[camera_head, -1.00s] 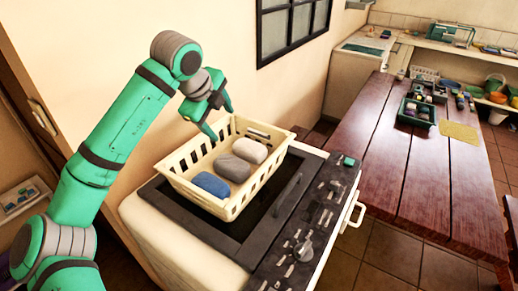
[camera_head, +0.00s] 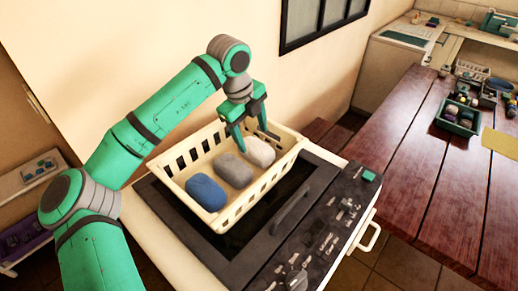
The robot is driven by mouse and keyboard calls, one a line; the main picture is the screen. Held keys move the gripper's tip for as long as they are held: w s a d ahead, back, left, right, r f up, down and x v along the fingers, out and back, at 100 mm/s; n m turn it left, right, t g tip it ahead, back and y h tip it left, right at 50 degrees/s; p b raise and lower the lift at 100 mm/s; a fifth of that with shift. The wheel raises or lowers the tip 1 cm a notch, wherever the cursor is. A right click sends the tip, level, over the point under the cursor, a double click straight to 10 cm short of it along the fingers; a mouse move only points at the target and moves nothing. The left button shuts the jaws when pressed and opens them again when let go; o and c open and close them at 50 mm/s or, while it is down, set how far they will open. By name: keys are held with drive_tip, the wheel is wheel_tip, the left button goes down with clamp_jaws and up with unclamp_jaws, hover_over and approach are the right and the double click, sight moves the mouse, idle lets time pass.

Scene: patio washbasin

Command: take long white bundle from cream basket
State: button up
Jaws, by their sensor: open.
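The cream basket (camera_head: 231,216) stands on top of a white appliance, with slotted sides. Inside it, in a row, lie a blue bundle (camera_head: 206,191), a grey bundle (camera_head: 233,169) and a white bundle (camera_head: 260,151) at the far right end. My gripper (camera_head: 252,137) points down over the basket's far side, close to the white bundle. Its fingers are apart, with nothing between them. One finger hangs in front of the white bundle's left edge; I cannot tell whether it touches.
The appliance (camera_head: 325,232) has a dark lid and a panel with knobs along its right side. A wall rises behind the basket. A wooden table (camera_head: 400,180) on the right holds a green crate (camera_head: 457,127) and a yellow mat (camera_head: 500,141).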

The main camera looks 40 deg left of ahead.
sight(257, 148)
wheel_tip(257, 148, down, 2)
drive_tip(key=shift+d, duration=0.1)
drive_tip(key=shift+w+d+f, duration=0.15)
drive_tip(key=shift+d+f, duration=0.1)
drive_tip(key=shift+f, duration=0.15)
drive_tip(key=shift+x, duration=2.4)
drive_tip(key=shift+w, duration=0.1)
drive_tip(key=shift+c, duration=0.4)
drive_tip(key=shift+r, duration=0.1)
drive_tip(key=c, duration=0.9)
